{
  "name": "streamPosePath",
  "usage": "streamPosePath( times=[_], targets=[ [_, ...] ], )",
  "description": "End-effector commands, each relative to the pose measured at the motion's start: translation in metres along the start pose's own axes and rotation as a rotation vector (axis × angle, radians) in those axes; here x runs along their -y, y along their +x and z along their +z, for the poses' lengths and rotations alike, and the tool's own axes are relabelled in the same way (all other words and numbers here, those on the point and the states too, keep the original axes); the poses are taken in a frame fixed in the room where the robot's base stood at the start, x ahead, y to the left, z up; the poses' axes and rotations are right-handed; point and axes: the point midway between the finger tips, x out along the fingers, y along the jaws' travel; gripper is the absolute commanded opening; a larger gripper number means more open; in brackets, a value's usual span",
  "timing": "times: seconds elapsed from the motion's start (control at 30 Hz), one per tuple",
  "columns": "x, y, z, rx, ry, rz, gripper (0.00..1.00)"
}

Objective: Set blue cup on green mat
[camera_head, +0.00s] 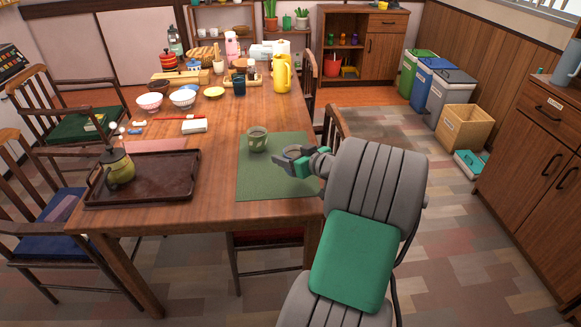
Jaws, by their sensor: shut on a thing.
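The green mat (262,184) lies flat on the near right part of the wooden table. A green patterned cup (257,138) stands upright on the far left part of the mat. My gripper (291,160) is over the right part of the mat, shut on a small greyish round cup (292,151). Only the rim and upper part of this cup show; my fingers hide the rest. I cannot tell its exact colour or whether it touches the mat. A dark blue cup (239,84) stands farther back on the table.
A dark tray (165,183) with an olive teapot (119,167) lies left of the mat. Bowls (183,97), a yellow pitcher (281,75) and a white box (194,125) stand farther back. A chair (332,130) is close on the right. The mat's near left is clear.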

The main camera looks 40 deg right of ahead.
Motion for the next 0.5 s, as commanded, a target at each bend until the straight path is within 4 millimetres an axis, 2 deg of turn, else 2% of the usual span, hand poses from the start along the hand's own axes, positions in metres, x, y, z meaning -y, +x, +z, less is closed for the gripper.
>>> streamPosePath(
  times=[0.03,0.23,0.37,0.5],
  targets=[
    [-0.005,0.007,0.007,0.000,0.001,-0.001,0.14],
    [-0.017,0.021,0.021,-0.001,-0.001,-0.001,0.14],
    [-0.016,0.028,0.043,0.000,0.000,-0.001,0.14],
    [-0.016,0.029,0.045,-0.003,-0.004,0.001,0.14]
  ],
)
